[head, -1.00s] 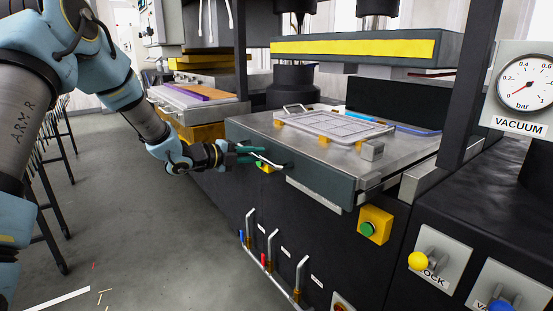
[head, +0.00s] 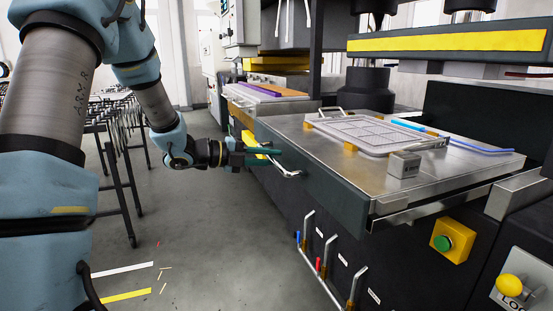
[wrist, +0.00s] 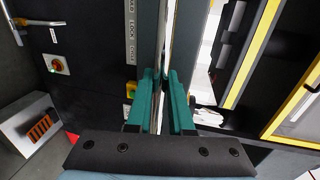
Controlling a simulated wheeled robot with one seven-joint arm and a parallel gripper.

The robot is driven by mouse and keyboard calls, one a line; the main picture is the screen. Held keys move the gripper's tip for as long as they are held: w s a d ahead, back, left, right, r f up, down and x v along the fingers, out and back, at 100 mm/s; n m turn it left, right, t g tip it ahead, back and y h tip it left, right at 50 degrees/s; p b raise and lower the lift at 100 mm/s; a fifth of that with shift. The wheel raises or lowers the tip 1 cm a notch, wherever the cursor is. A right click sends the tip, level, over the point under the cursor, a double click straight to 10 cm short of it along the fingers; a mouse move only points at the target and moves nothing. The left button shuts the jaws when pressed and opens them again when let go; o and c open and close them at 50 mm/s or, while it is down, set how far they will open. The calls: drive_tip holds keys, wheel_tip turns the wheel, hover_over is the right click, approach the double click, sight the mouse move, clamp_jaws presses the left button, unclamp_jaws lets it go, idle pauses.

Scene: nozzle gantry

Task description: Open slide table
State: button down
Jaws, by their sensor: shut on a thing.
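The slide table (head: 300,150) is a flat steel top with a dark front panel (head: 325,185), standing out from the press, with a steel rail showing under its right side. A bent metal handle (head: 288,171) is on the front panel. My gripper (head: 264,157), with green fingers, is shut on this handle at its left part. In the wrist view, the green fingers (wrist: 160,92) close on both sides of the metal bar, and the dark gripper body hides what lies below.
A grey gridded plate (head: 365,134), a small metal block (head: 404,164) and a blue rod (head: 408,125) lie on the table top. Levers (head: 307,228) and a green button (head: 443,243) are on the cabinet below.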

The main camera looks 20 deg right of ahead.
drive_tip(key=shift+f, duration=0.1)
drive_tip(key=c, duration=0.8)
unclamp_jaws()
drive_tip(key=b+v, duration=0.1)
drive_tip(key=v, duration=1)
drive_tip(key=shift+b, duration=0.4)
